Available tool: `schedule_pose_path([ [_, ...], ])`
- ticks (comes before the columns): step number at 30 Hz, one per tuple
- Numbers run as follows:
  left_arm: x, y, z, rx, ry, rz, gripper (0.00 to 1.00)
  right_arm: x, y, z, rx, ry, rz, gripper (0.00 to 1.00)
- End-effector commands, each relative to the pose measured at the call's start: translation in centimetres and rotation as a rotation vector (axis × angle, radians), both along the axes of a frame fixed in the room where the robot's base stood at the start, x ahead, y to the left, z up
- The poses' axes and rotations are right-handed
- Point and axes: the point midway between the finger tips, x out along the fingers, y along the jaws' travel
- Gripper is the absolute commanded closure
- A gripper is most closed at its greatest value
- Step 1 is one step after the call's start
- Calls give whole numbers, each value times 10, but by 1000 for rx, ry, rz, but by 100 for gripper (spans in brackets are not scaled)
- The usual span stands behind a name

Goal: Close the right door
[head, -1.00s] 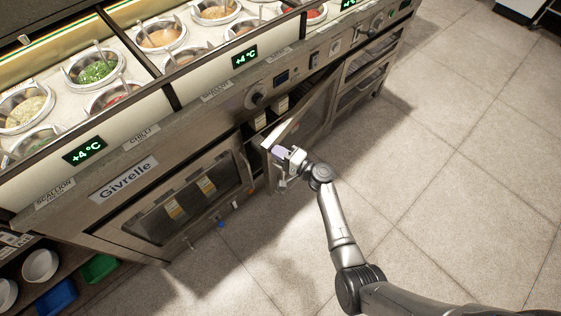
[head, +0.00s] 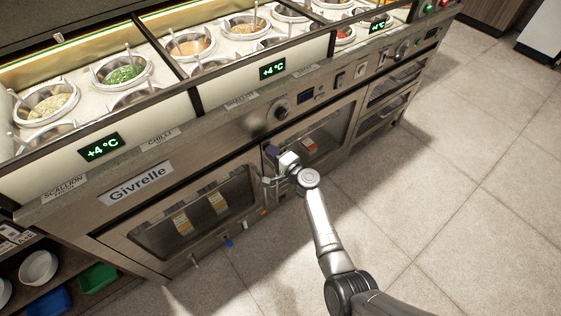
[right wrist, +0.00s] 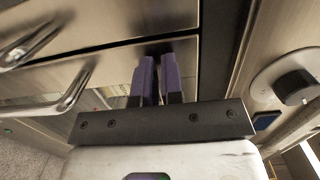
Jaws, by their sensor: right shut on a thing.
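The right door (head: 328,132), a steel frame with a glass pane, is on the counter front to the right of the left door (head: 190,212). It looks flush or nearly flush with the front; a small gap cannot be ruled out. My right gripper (head: 273,153) is at its upper left corner. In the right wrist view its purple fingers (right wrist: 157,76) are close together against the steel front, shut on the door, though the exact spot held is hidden. Bar handles (right wrist: 72,92) show beside the fingers. My left gripper is not in view.
The counter top holds several sauce wells (head: 121,70). A control knob (head: 281,113) sits just above the right door. Drawers (head: 388,103) are to its right. The tiled floor (head: 430,200) in front is clear.

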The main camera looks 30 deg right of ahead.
Motion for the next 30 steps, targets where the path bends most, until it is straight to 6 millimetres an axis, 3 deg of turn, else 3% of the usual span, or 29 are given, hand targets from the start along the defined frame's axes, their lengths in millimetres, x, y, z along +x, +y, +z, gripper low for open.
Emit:
schedule_pose_path([
  [5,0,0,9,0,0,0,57,-16,4,0,1,4,9,100],
  [21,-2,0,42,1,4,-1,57,-117,-11,-3,-3,9,18,100],
  [30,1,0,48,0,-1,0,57,-143,-16,-4,-3,7,19,100],
])
